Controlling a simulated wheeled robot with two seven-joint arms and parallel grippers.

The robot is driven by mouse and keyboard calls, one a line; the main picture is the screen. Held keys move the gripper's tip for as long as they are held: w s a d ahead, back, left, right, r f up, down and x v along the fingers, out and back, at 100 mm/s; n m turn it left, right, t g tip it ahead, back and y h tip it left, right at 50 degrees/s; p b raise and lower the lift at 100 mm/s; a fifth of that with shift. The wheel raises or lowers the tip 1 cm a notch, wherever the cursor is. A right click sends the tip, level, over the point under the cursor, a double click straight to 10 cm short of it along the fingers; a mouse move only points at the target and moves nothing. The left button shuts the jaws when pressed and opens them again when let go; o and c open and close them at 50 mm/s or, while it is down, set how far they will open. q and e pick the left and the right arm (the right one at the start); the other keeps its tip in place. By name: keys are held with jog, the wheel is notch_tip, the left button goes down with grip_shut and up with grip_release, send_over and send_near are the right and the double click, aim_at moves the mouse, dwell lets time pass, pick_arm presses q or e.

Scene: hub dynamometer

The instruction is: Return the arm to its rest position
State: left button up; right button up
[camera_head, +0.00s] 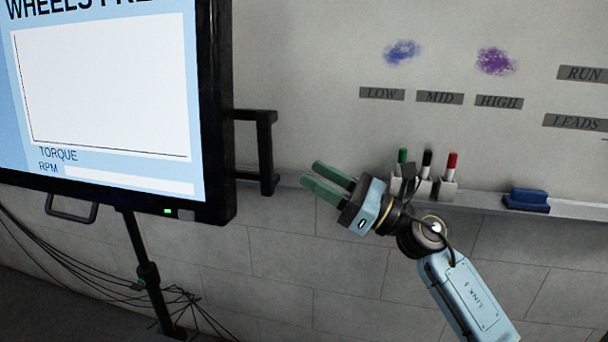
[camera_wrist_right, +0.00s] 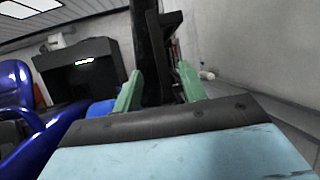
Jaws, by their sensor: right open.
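My right arm (camera_head: 462,290) comes in from the lower right in the head view. Its right gripper (camera_head: 322,178) is raised in front of the wall, with green fingers pointing left toward the screen. The fingers are apart and nothing shows between them. In the right wrist view the right gripper (camera_wrist_right: 158,88) also shows its two green fingers apart, with a dark upright post behind them. My left gripper is in neither view.
A large screen (camera_head: 105,100) with a black side handle (camera_head: 266,150) stands left of the gripper. Behind it, a whiteboard ledge (camera_head: 480,205) carries a marker holder (camera_head: 440,188) with green, black and red markers, and a blue eraser (camera_head: 527,199). Cables (camera_head: 90,270) hang below the screen.

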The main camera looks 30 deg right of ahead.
jog(key=shift+d, duration=0.1)
dwell(0.5)
